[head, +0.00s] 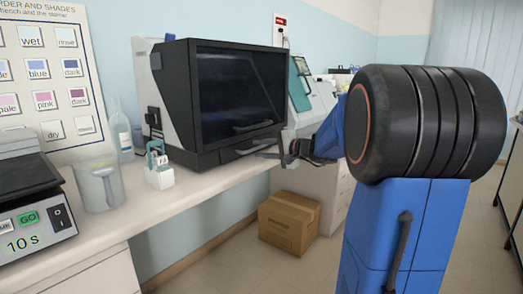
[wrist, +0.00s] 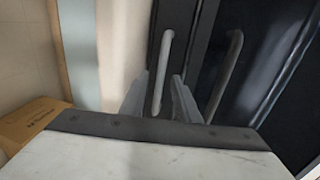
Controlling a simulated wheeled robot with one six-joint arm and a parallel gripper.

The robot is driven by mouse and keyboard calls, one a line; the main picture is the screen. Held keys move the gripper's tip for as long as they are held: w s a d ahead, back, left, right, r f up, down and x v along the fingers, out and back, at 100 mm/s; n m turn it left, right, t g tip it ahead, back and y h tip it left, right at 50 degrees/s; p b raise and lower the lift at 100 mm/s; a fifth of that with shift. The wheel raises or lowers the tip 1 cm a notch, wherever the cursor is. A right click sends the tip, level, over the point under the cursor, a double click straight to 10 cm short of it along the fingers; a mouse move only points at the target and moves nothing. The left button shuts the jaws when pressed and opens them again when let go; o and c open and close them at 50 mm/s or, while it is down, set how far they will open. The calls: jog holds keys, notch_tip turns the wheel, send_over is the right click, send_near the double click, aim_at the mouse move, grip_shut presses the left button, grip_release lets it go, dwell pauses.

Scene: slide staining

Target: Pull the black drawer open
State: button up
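The black drawer (head: 240,150) is the low front panel of the dark staining machine, below its large window, and looks closed. In the wrist view its black front (wrist: 188,35) carries a grey bar handle (wrist: 163,65). My gripper (wrist: 160,82) has its two fingers apart, one on each side of this handle's lower part. A gap shows between the handle and the fingers; contact cannot be made out. In the head view my gripper (head: 284,157) is at the right end of the drawer front, partly hidden by my arm.
The machine's window door (head: 240,90) is closed above the drawer; its handle (wrist: 228,75) runs close beside my right finger. A stain rack (head: 158,168) and a beaker (head: 100,184) stand left on the bench (head: 140,215). A cardboard box (head: 288,222) sits on the floor below.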

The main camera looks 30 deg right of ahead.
grip_shut()
jog(key=shift+s, duration=0.1)
jog(key=f+v, duration=0.3)
jog(key=v, duration=1.3)
jog(key=shift+s+f, duration=0.2)
jog(key=shift+s, duration=0.15)
jog(key=shift+d, duration=0.1)
grip_release()
